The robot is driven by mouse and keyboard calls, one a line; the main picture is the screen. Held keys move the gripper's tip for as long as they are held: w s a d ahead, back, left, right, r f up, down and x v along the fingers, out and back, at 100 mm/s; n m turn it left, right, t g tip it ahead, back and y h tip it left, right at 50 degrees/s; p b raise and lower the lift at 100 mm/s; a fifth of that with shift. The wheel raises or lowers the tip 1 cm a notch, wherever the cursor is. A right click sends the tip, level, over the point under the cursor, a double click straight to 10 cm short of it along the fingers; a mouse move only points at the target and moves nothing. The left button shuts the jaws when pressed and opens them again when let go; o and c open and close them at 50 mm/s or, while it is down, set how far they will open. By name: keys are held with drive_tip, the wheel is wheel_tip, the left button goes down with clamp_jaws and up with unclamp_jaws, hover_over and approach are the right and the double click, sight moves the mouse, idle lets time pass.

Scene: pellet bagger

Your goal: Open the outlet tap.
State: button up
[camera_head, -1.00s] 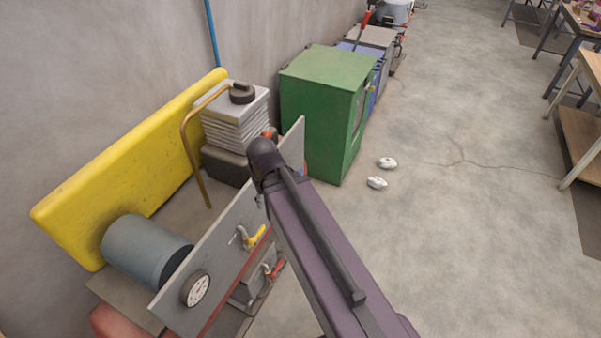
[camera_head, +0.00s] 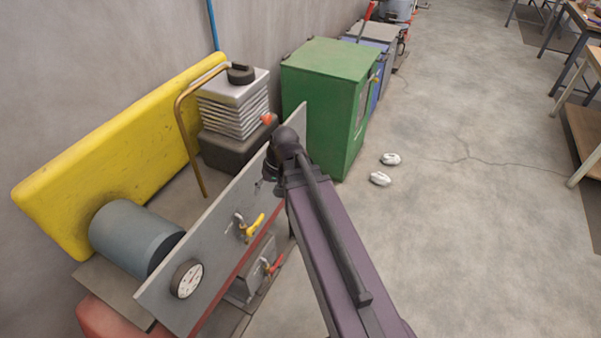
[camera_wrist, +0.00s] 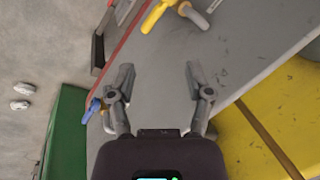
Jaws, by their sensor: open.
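A grey panel (camera_head: 213,243) carries a tap with a yellow lever (camera_head: 252,227). I cannot tell by a label which one is the outlet tap. My gripper (camera_wrist: 158,75) is open and empty in front of the panel, its two fingers apart. In the wrist view the yellow lever (camera_wrist: 162,16) lies beyond the fingertips, at the top, not touched. A blue lever (camera_wrist: 93,110) shows left of the left finger. In the head view my arm hides part of the panel and most of the gripper.
A round gauge (camera_head: 187,279) sits on the panel's near end. A yellow tank (camera_head: 120,150), a blue-grey cylinder (camera_head: 135,238) and a bellows stack (camera_head: 232,110) stand behind it. A green cabinet (camera_head: 325,95) stands beyond. Two white objects (camera_head: 385,170) lie on otherwise open floor at right.

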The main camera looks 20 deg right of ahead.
drive_tip(key=w+d+f+m+t+y+b, duration=0.2)
drive_tip(key=w+d+f+y+b, duration=0.3)
drive_tip(key=f+b, duration=0.4)
drive_tip(key=w+d+f+m+t+y+b, duration=0.1)
drive_tip(key=w+d+f+m+t+b, duration=0.1)
drive_tip(key=d+b, duration=0.6)
drive_tip(key=w+d+f+m+t+b, duration=0.1)
drive_tip(key=d+f+m+t+b, duration=0.1)
drive_tip(key=d+t+b, duration=0.3)
drive_tip(key=w+d+f+m+t+y+b, duration=0.1)
drive_tip(key=w+d+f+m+t+b, duration=0.1)
drive_tip(key=d+b, duration=0.9)
drive_tip(key=shift+w+d+f+m+t+y, duration=0.3)
drive_tip(key=shift+w+f+m+t, duration=0.1)
drive_tip(key=shift+f+t, duration=0.6)
drive_tip(key=shift+a+r, duration=0.1)
drive_tip(key=shift+r, duration=0.05)
drive_tip(key=x, duration=1.3)
drive_tip(key=shift+w+a+r, duration=0.1)
drive_tip(key=shift+w+a, duration=0.15)
drive_tip(key=shift+w, duration=0.05)
